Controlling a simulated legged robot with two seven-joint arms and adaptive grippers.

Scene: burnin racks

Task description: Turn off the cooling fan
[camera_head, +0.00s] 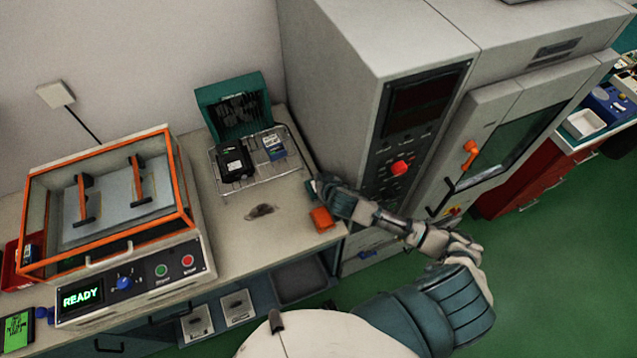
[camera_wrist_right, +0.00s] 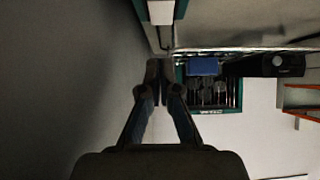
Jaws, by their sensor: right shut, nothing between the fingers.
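No part that I can name for certain as the cooling fan shows. A black boxy device (camera_head: 235,162) sits in a wire rack (camera_head: 277,178) on the bench; in the right wrist view a dark device with a round part (camera_wrist_right: 285,65) shows at the right. My right gripper (camera_head: 316,186) is at the bench's right end, beside the rack and close to the tall grey cabinet. In the right wrist view its fingers (camera_wrist_right: 159,68) are together and empty. My left gripper is not in view.
The tall cabinet (camera_head: 335,75) has a panel with a red knob (camera_head: 400,168). A teal bin (camera_head: 238,100) stands behind the rack. An orange block (camera_head: 321,218) lies at the bench edge. An orange-framed tester (camera_head: 112,262) reading READY fills the left.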

